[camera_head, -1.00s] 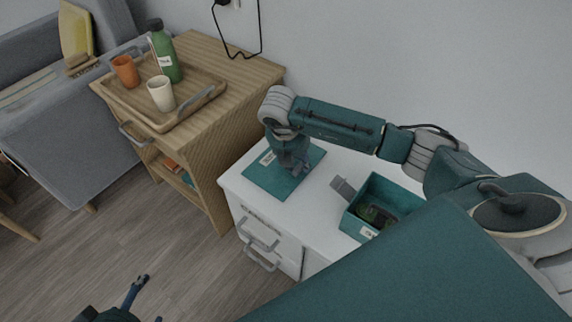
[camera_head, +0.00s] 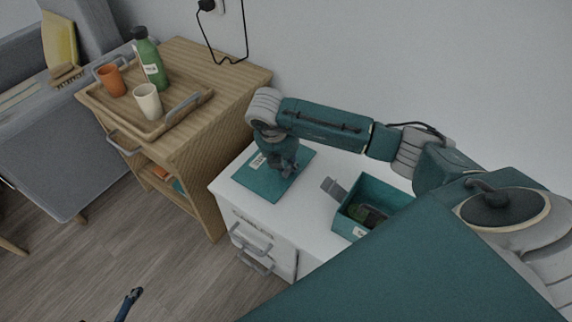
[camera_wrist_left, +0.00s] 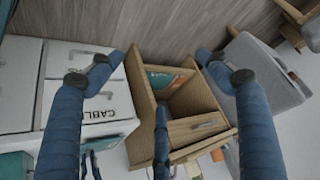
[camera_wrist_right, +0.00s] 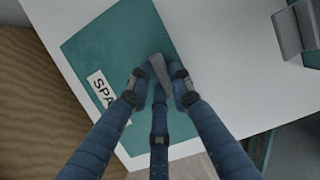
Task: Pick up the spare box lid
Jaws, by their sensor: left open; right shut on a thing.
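The spare box lid (camera_head: 266,184) is a flat teal panel with a white label, lying at the left end of the white desk. In the right wrist view the lid (camera_wrist_right: 110,50) shows a label reading "SPA", partly covered, and a grey handle (camera_wrist_right: 157,68). My right gripper (camera_head: 288,168) is over the lid, and its fingers (camera_wrist_right: 158,82) are shut on the grey handle. The lid looks flat on the desk; I cannot tell any gap beneath it. My left gripper (camera_wrist_left: 158,62) is open and empty, away from the lid; only part shows in the head view (camera_head: 128,303).
A wooden cabinet (camera_head: 225,125) on the left carries a tray (camera_head: 172,124) with two cups and a green bottle. Drawers with handles are below the desk top.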

